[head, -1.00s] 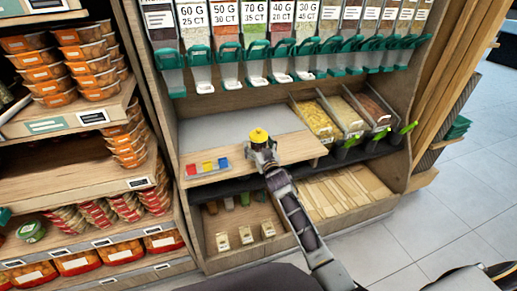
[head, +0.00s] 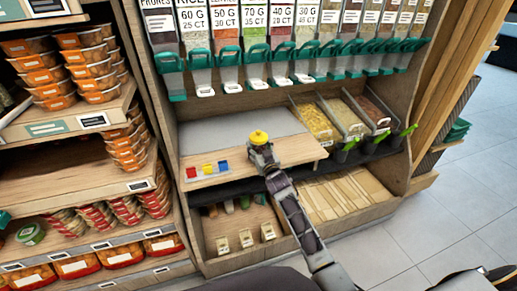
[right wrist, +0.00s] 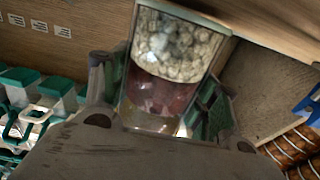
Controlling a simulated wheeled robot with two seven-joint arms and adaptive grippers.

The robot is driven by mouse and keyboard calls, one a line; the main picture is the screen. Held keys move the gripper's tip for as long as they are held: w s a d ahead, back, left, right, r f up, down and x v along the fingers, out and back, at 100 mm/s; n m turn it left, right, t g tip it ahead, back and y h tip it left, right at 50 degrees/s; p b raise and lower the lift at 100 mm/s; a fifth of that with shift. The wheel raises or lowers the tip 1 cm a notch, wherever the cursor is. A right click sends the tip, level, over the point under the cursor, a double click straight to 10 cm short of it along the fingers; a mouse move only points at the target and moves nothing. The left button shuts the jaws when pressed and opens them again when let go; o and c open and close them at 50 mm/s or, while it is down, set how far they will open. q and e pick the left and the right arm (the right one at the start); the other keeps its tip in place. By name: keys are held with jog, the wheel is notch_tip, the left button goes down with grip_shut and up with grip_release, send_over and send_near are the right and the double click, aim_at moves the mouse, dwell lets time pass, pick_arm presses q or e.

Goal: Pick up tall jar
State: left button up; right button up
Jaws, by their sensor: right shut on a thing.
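The tall jar shows its yellow lid (head: 259,137) in the head view, at the top of my right gripper (head: 262,150). In the right wrist view the jar (right wrist: 170,60) is clear, with pale lumps at one end and a reddish layer at the other. It appears tilted in that picture. My right gripper (right wrist: 160,90) is shut on it, with a green-padded finger on each side. In the head view the jar and gripper are over the wooden board (head: 300,150) on the shelf; the gripper hides the jar's lower part. My left gripper is not in view.
Dispensers with green handles (head: 228,58) hang above. Open bins of grains (head: 318,118) stand to the right. Stacked orange tubs (head: 90,70) fill the left shelves.

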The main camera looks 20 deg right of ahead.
aim_at(259, 131)
jog(key=shift+r, duration=0.9)
notch_tip(259, 131, up, 6)
jog(key=shift+r+p, duration=0.25)
jog(key=shift+p, duration=0.8)
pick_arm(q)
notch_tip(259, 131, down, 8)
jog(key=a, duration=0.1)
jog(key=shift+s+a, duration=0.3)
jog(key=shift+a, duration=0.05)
pick_arm(e)
jog(key=shift+r, duration=0.75)
pick_arm(q)
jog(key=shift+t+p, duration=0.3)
jog(key=shift+p, duration=0.05)
pick_arm(e)
jog(key=shift+s, duration=0.2)
